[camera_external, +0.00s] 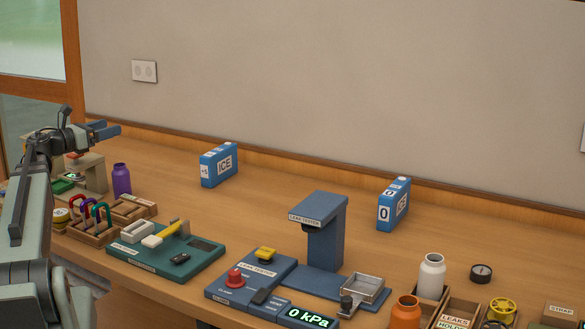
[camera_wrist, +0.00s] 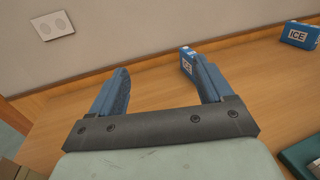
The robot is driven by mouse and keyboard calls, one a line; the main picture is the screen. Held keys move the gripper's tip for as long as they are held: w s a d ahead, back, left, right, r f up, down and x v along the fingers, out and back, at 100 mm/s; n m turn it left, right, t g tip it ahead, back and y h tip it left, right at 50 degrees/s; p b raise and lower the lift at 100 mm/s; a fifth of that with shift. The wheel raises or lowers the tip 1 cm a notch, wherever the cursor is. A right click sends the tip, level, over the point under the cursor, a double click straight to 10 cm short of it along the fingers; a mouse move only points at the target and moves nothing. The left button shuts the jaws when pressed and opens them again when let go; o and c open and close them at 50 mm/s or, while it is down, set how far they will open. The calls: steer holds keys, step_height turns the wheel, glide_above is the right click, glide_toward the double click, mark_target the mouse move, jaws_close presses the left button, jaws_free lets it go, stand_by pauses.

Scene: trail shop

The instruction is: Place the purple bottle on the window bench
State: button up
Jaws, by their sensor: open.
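The purple bottle (camera_external: 121,180) stands upright on the wooden bench at the left in the external view. My gripper (camera_external: 112,129) is up and to the left of it, above the bench, with its blue fingers pointing right. In the wrist view my gripper (camera_wrist: 163,84) is open, with nothing between its fingers. The purple bottle does not show in the wrist view. I cannot tell which part is the window bench; a window (camera_external: 32,40) shows at the far left.
Blue ICE packs (camera_external: 219,164) (camera_external: 393,204) stand near the wall. A rack of coloured carabiners (camera_external: 92,229), a green tray (camera_external: 166,252) and the leak tester (camera_external: 320,240) line the front. White (camera_external: 432,276) and orange (camera_external: 405,313) bottles stand right. The bench middle is clear.

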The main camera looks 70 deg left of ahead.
mark_target(118, 165)
step_height(118, 165, down, 12)
steer(key=shift+w+f, duration=0.1)
steer(key=shift+x, duration=1.15)
steer(key=shift+w+a, duration=0.2)
steer(key=shift+w, duration=0.1)
jaws_close()
stand_by(0.5)
